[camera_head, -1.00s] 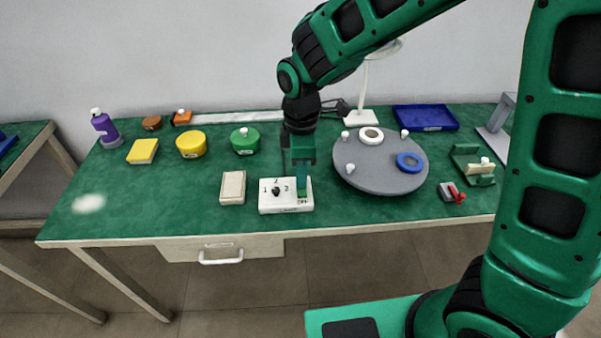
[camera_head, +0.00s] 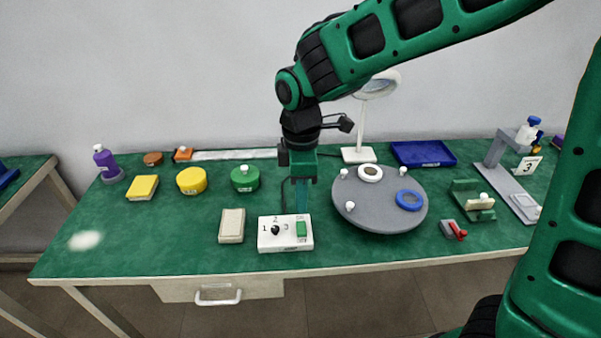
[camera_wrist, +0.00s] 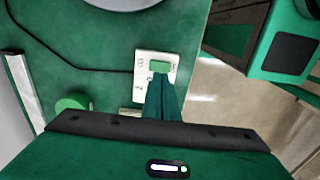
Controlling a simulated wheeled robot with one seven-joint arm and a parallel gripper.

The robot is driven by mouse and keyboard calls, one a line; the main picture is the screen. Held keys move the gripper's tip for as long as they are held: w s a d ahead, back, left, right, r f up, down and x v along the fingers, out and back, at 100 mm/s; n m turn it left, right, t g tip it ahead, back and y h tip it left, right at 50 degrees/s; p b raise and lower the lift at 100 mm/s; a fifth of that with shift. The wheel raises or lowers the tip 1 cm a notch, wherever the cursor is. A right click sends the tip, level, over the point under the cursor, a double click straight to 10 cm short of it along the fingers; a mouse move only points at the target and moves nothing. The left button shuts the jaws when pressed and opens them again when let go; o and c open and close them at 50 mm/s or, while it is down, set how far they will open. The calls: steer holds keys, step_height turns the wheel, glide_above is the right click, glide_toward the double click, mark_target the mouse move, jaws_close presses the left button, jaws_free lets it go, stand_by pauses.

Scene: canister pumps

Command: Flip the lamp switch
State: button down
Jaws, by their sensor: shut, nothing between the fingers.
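A white switch box (camera_head: 270,241) sits near the table's front edge, with a black knob (camera_head: 275,230) marked 1, 2, 3 and a green rocker switch (camera_head: 301,229) on its right side. The white lamp (camera_head: 361,125) with a round head stands at the back; I cannot tell whether it is lit. My gripper (camera_head: 302,209) is shut and empty, pointing down just behind the rocker in the head view. In the wrist view, the gripper's fingers (camera_wrist: 160,80) overlap the box (camera_wrist: 143,59) near the green rocker (camera_wrist: 159,65). Contact cannot be told.
A grey turntable (camera_head: 378,212) with rings and white pegs is right of the box. A beige block (camera_head: 231,226) is close on its left.

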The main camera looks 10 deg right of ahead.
step_height(320, 180, up, 8)
glide_above(302, 230)
steer(key=w, duration=0.1)
steer(key=shift+r, duration=0.1)
steer(key=shift+s, duration=0.35)
stand_by(0.3)
step_height(302, 230, down, 14)
steer(key=shift+s+f, duration=0.1)
stand_by(0.8)
